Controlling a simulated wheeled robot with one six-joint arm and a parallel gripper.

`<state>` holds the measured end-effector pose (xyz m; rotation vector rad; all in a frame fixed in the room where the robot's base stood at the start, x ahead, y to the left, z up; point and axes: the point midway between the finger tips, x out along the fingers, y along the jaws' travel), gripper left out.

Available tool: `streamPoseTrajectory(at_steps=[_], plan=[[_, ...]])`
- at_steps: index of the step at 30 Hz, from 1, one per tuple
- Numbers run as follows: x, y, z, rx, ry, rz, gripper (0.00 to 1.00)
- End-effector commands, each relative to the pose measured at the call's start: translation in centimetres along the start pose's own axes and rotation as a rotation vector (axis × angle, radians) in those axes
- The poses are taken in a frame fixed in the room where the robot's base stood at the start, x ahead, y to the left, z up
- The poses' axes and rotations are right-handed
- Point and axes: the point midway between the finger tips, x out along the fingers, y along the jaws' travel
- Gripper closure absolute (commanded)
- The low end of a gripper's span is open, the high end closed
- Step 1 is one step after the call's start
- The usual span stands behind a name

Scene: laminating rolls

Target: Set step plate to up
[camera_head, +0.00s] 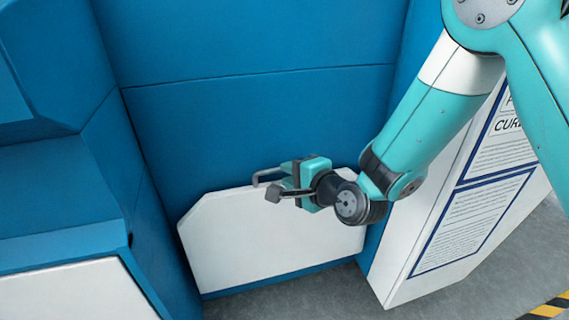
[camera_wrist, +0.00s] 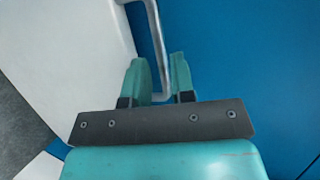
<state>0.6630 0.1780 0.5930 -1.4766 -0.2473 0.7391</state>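The step plate (camera_head: 265,243) is a white panel with cut top corners, low between the blue side walls. I cannot tell its exact tilt. In the wrist view it is the white surface (camera_wrist: 70,50) at the left. A grey bent bar handle (camera_head: 268,177) shows by its top edge, and it also crosses the wrist view (camera_wrist: 157,40). My gripper (camera_head: 290,180) is at this handle, above the plate. In the wrist view its two teal fingers (camera_wrist: 161,75) stand on either side of the bar. Whether they press on it is unclear.
A blue back wall (camera_head: 260,120) rises behind the plate. A blue cabinet (camera_head: 60,190) stands at the left. A white panel with printed text (camera_head: 470,200) stands at the right, close to my arm. Grey floor (camera_head: 300,300) is in front, with a yellow-black stripe (camera_head: 548,309) at the lower right.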

Motion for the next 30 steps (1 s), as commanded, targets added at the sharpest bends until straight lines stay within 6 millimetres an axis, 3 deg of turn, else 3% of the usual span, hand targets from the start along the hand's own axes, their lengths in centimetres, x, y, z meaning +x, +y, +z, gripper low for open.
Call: streamPoseTrajectory(at_steps=[6,15,16,19,25,30], plan=[[2.2,0.1,0.0,0.000,-0.001,0.001,0.77],[2.5,0.0,0.0,0.001,0.000,0.001,0.77],[2.5,0.0,0.0,0.001,0.000,0.001,0.79],[2.4,0.0,0.0,0.001,0.000,0.001,1.00],[2.3,0.1,0.0,0.001,0.000,0.001,1.00],[0.7,0.7,0.6,0.003,0.000,0.004,1.00]])
